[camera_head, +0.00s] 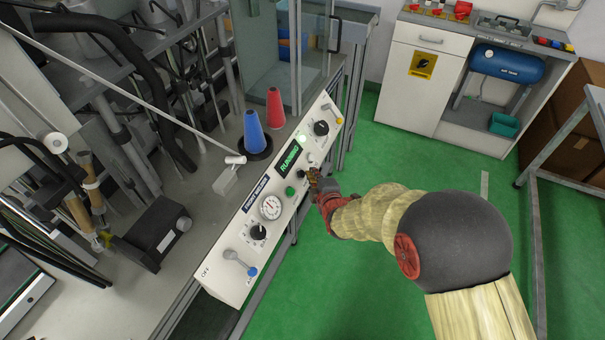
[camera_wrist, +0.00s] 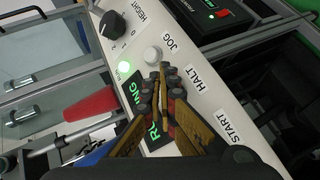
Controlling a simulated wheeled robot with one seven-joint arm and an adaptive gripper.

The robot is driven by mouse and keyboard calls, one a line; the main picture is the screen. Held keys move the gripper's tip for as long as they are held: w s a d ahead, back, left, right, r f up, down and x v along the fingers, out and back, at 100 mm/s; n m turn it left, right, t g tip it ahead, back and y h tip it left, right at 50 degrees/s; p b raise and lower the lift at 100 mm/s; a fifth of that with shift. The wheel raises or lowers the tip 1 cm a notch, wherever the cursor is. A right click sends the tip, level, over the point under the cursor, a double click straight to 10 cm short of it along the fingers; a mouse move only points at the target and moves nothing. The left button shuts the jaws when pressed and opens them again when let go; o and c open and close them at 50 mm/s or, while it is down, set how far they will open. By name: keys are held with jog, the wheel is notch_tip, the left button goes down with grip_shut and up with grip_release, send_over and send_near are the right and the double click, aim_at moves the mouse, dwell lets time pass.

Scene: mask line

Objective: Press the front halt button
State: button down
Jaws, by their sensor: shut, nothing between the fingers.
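The sloped white control panel (camera_head: 240,240) runs along the front of the machine, with a green RUNNING display (camera_head: 290,153). In the wrist view the HALT label (camera_wrist: 197,80) lies between the JOG label (camera_wrist: 170,42) and the START label (camera_wrist: 229,126). My gripper (camera_head: 313,180) is shut and empty, its tips over the panel's front part beside the HALT label. It also shows in the wrist view (camera_wrist: 163,70). The fingers hide the halt button there, and I cannot tell whether they touch it. A white button (camera_wrist: 152,55) by JOG is clear of them.
A green button (camera_head: 290,191) sits close to my gripper on the panel. Black knobs (camera_head: 321,128), a gauge (camera_head: 270,207) and a lever (camera_head: 234,257) share the panel. Blue (camera_head: 254,130) and red (camera_head: 275,108) cones stand behind. Green floor in front is open.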

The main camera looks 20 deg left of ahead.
jog(key=shift+a+f, duration=0.1)
jog(key=shift+a+f+b, duration=0.2)
jog(key=shift+a+b, duration=0.05)
jog(key=shift+b, duration=0.2)
jog(key=shift+a+f+b, duration=0.25)
jog(key=shift+a+b, duration=0.05)
jog(key=shift+b, duration=0.05)
dwell(0.8)
jog(key=shift+d+r, duration=0.1)
jog(key=shift+r, duration=0.05)
jog(key=shift+d+r+p, duration=0.35)
jog(key=shift+d+r, duration=0.05)
jog(key=shift+d, duration=0.1)
dwell(0.3)
jog(key=shift+s+d+r+p, duration=0.1)
jog(key=shift+d+r+p, duration=0.4)
jog(key=shift+d+r, duration=0.4)
jog(key=shift+s+d+r+p, duration=0.1)
jog(key=shift+d+r+p, duration=0.5)
jog(key=shift+d, duration=0.45)
jog(key=shift+r, duration=0.1)
